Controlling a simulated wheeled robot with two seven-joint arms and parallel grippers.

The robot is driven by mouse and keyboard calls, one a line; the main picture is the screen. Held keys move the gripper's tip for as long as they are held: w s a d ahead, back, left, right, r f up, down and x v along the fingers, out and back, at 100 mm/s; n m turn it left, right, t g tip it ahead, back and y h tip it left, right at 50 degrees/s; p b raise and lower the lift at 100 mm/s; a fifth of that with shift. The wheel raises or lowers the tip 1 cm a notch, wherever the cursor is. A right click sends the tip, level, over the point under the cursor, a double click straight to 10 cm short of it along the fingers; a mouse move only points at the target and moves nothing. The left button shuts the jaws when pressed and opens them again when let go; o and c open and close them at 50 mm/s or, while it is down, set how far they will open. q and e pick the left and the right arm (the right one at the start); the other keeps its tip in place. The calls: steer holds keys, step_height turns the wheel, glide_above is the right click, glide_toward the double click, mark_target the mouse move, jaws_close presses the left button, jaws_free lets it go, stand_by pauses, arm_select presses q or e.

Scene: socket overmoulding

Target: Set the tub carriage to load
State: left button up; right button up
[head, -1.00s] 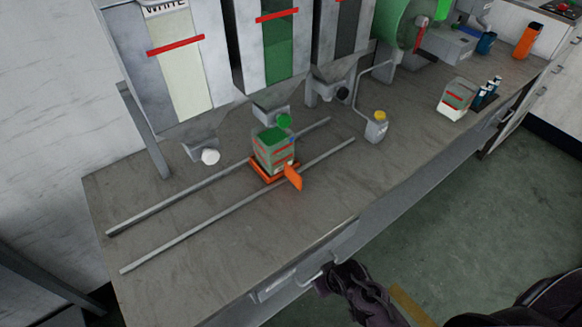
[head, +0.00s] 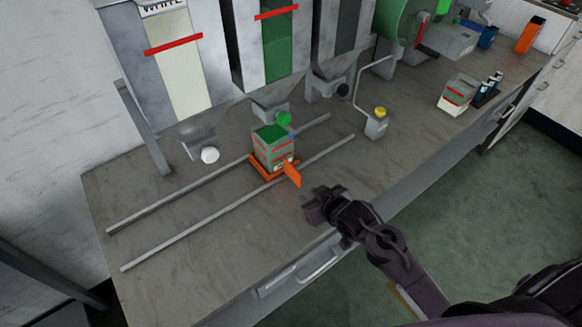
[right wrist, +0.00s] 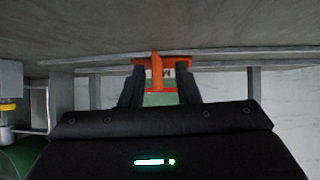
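The tub (head: 276,152), a box with green contents and red lines, sits on the orange tub carriage (head: 262,172) on the rails below the green hopper's spout. The carriage's orange handle (head: 292,174) sticks out toward the front of the bench. My right gripper (head: 312,208) is above the bench's front part, in front of and to the right of the handle, apart from it. In the right wrist view the picture is upside down; the handle (right wrist: 157,72) shows between the two spread fingers (right wrist: 160,92), with nothing held. My left gripper is not in view.
Two parallel rails (head: 190,228) run along the bench (head: 220,262). The white hopper (head: 170,60), green hopper (head: 277,50) and dark hopper (head: 345,40) stand behind. A yellow-capped grey container (head: 376,124) stands right of the rails. The rails left of the carriage are clear.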

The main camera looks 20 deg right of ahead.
steer(key=t+y, duration=0.2)
glide_toward(291, 178)
steer(key=shift+w+a+r+n, duration=0.15)
steer(key=shift+w+r+n, duration=0.25)
steer(key=shift+w+r, duration=0.75)
steer(key=shift+w+a+r, duration=0.1)
steer(key=shift+w, duration=0.35)
steer(key=shift+p+x, duration=0.4)
steer(key=shift+x, duration=3.15)
steer(key=shift+a, duration=0.1)
steer(key=shift+c, duration=0.4)
jaws_close()
